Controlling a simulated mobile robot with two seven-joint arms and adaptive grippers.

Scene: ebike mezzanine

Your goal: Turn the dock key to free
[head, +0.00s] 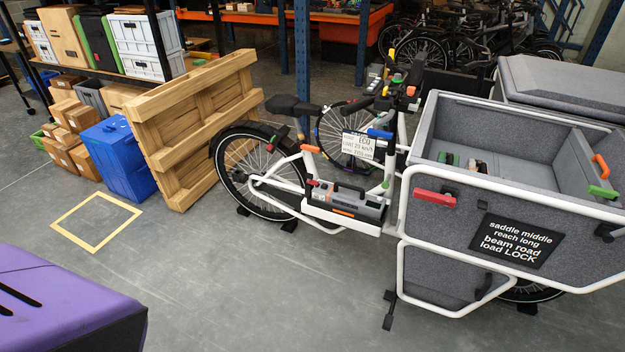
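A white-framed cargo bike stands side-on in the middle and right of the head view. A grey and black battery pack with a dark handle (349,187) sits in a white dock (341,218) low on its frame, behind the cargo box. A small red piece (312,183) shows at the left end of the pack, and an orange strip (343,212) on its lower side. Which part is the dock key, and how it is turned, is too small to tell. Neither of my grippers is in view.
The grey cargo box (455,215) has a red handle (434,198) and a black sign. A wooden pallet (200,120) leans at left beside blue crates (118,155). A purple-topped object (60,295) fills the lower left corner. The floor before the dock is clear.

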